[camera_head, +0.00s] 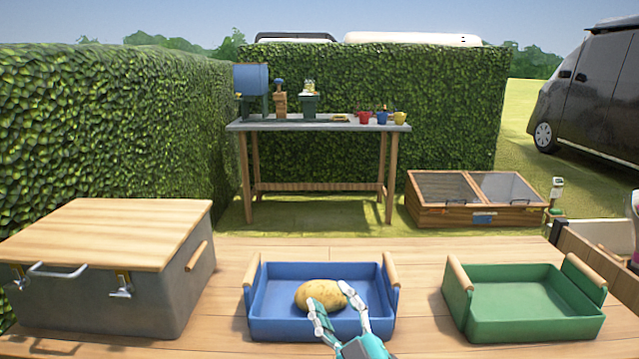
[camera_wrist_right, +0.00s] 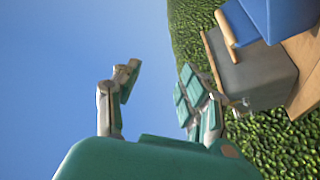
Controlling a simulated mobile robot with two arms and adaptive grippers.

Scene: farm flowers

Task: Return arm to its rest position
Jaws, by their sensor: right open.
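My right gripper (camera_head: 329,296) comes in from the bottom in the head view, its two fingers apart. In that view its fingertips overlap a yellowish-brown potato (camera_head: 314,291), which lies in the blue tray (camera_head: 260,310) with wooden handles. In the right wrist view the right gripper (camera_wrist_right: 158,88) is open and empty, with only sky and a strip of hedge behind the fingers, so it is clear of the potato. Part of the blue tray (camera_wrist_right: 285,16) shows at that view's top right. My left gripper is not in view.
A grey box (camera_head: 110,300) with a wooden lid stands left on the wooden table (camera_head: 420,257). An empty green tray (camera_head: 530,298) stands right. A workbench (camera_head: 320,125) with cups and a cold frame (camera_head: 475,200) stand behind, before a hedge (camera_head: 430,85).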

